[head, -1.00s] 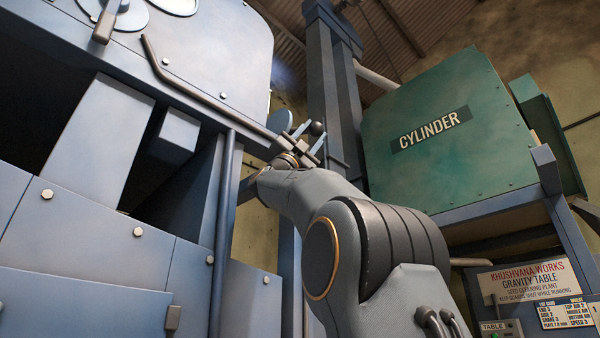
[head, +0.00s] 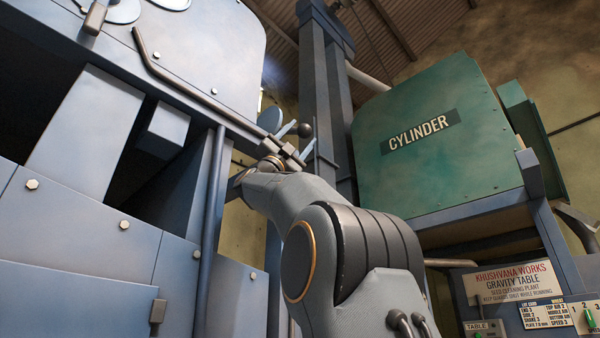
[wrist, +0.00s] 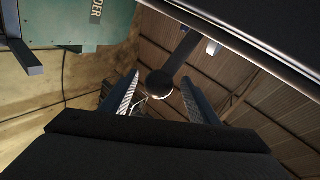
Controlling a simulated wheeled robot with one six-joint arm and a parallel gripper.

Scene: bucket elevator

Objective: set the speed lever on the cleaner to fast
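The cleaner (head: 75,228) is the large blue machine filling the left of the head view. A dark ball knob (head: 305,130), apparently the speed lever's end, shows beside its right edge. In the wrist view the knob (wrist: 159,83) sits between the two fingers in the picture, its dark stem running up and right. My gripper (head: 297,139) is open around or just short of the knob, with gaps on both sides in the wrist view (wrist: 160,98). I cannot tell the depth. No speed markings are readable.
A grey bent bar (head: 185,85) runs along the cleaner's upper panel, left of my gripper. A handle on a disc (head: 96,18) is at the top left. A blue column (head: 328,100) stands behind the knob. The green cylinder machine (head: 440,165) and the gravity table sign (head: 512,282) are at right.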

